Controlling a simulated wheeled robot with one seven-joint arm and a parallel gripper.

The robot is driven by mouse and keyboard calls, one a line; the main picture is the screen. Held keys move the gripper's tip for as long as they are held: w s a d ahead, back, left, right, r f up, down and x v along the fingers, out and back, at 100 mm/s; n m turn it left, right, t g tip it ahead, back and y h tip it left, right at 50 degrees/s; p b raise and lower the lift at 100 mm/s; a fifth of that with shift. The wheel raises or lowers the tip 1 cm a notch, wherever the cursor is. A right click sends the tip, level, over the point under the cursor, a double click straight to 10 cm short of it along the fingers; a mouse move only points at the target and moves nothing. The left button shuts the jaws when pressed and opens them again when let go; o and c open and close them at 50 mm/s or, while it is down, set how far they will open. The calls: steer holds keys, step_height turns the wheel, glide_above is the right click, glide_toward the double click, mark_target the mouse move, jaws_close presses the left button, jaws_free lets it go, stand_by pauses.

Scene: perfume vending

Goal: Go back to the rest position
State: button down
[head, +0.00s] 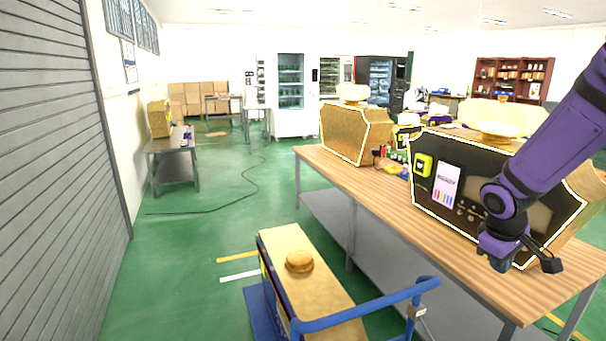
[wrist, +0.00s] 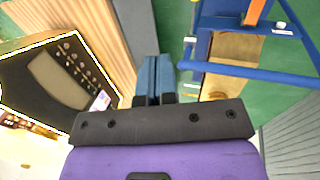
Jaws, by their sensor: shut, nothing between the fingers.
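My purple arm reaches in from the right edge of the head view, its gripper (head: 502,264) hanging low in front of the nearer vending machine (head: 424,197). In the wrist view the two fingers of my gripper (wrist: 153,66) are together with nothing between them. The machine has a black front with light-edged gold sides and stands on a wooden table (head: 335,173). Its panel and knobs also show at the left of the wrist view (wrist: 38,98). My arm hides part of its front.
A second gold machine (head: 342,134) stands further back on the table. A blue-framed cart (head: 350,318) with a gold box (head: 290,255) and a round gold piece (head: 299,261) is in front. Green floor (head: 190,265) is open at left, beside a grey shutter (head: 50,150). A cable lies there.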

steer(key=s+a+r+m+t+y, duration=0.1)
steer(key=s+a+r+m+t, duration=0.1)
steer(key=s+a+r, duration=0.4)
steer(key=s+a+r+m+t+y, duration=0.1)
steer(key=s+a+r+m+y, duration=0.1)
steer(key=s+a+r, duration=0.5)
steer(key=s+r, duration=0.6)
steer(key=s, duration=0.1)
steer(key=shift+s+r+m+t, duration=0.25)
steer(key=shift+s+m+t, duration=0.1)
steer(key=shift+m+t, duration=0.05)
